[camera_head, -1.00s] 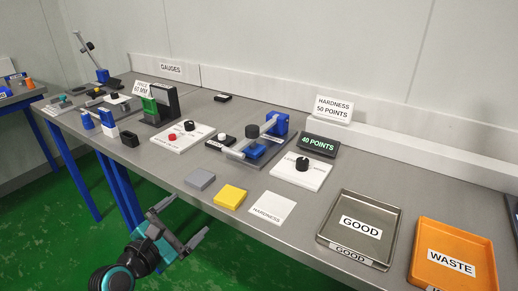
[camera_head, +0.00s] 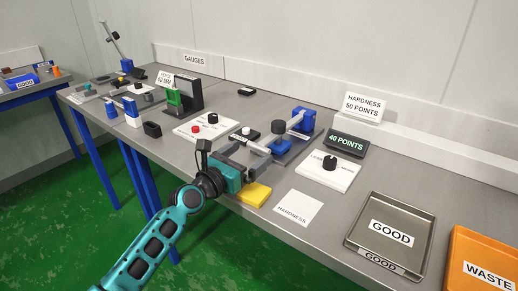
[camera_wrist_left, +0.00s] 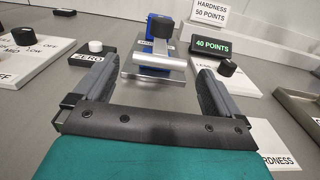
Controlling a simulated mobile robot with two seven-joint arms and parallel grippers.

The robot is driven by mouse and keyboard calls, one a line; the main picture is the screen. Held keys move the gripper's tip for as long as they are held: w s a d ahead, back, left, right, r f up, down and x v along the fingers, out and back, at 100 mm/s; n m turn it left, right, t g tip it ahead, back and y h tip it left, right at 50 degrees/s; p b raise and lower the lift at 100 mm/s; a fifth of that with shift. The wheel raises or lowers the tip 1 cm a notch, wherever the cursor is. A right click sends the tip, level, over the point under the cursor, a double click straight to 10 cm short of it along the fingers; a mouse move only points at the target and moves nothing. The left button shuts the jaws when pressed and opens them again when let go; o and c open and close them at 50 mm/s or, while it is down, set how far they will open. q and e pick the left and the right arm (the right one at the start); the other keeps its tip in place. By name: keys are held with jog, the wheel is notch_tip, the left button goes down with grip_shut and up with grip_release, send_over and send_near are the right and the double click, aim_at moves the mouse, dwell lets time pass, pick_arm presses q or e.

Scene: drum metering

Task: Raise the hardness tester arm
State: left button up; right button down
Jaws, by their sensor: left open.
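The hardness tester (camera_head: 302,121) stands on the table, with a blue post, a grey arm bar and a black round weight (camera_head: 278,128). The wrist view shows its arm bar (camera_wrist_left: 153,62) low and roughly level, ahead of the fingers, with the black weight (camera_wrist_left: 160,28) above it. My left gripper (camera_head: 262,160) is open and empty just in front of the tester; its two fingers spread wide in the wrist view (camera_wrist_left: 155,78). Contact with the arm bar cannot be told. My right gripper is not in view.
The display (camera_head: 346,143) reads 40 POINTS, beside a white knob panel (camera_head: 327,170). A yellow block (camera_head: 254,194) lies beneath my gripper. A GOOD tray (camera_head: 420,220) and an orange WASTE tray (camera_head: 462,245) are at right.

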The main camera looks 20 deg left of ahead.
aim_at(257, 149)
pick_arm(q)
jog(key=shift+b+x, duration=0.45)
jog(key=shift+x, duration=2.05)
jog(key=shift+c, duration=0.2)
